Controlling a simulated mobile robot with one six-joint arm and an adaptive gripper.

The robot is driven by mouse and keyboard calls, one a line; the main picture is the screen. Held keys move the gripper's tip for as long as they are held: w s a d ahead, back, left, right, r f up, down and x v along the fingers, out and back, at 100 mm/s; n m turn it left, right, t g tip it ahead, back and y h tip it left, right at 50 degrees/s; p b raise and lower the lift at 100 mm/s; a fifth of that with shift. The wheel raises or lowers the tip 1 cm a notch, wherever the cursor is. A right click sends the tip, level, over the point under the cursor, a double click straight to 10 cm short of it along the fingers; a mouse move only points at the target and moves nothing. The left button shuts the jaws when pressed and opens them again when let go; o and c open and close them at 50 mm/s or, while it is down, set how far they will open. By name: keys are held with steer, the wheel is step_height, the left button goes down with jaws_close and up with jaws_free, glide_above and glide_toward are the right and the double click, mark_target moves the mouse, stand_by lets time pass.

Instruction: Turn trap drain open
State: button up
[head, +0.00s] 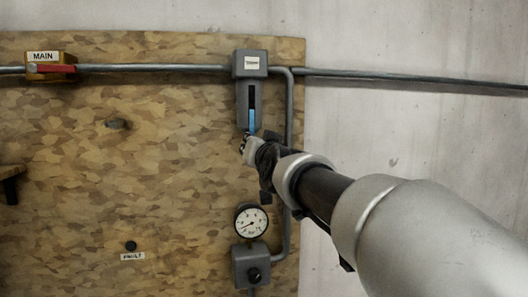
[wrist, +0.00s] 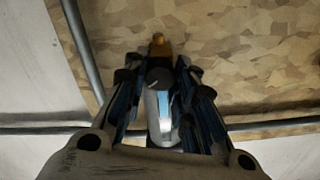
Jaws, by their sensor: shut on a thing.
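The trap (head: 249,95) is a grey upright body on the board, with a pale label on top and a dark sight slot with blue in its lower part. My gripper (head: 248,142) is at the trap's lower end and covers the drain in the head view. In the wrist view the trap (wrist: 153,125) lies between my fingers, its blue strip showing. The trap drain (wrist: 158,78) is a dark round piece with a brass-coloured tip beyond it. My gripper's fingers (wrist: 159,80) stand on both sides of it, shut on it. The drain's turn is hard to tell.
A pipe (head: 150,68) runs across the board, with a red-handled MAIN valve (head: 52,68) at left. Another pipe (head: 289,150) drops right of the trap, near my arm. A gauge (head: 251,222) and a grey knobbed box (head: 250,265) sit below.

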steer(key=m, duration=0.6)
steer(key=shift+m+b, duration=0.3)
steer(key=shift+b, duration=0.1)
stand_by(0.4)
steer(key=o, duration=1.1)
steer(key=shift+s, duration=0.1)
steer(key=v, duration=1.2)
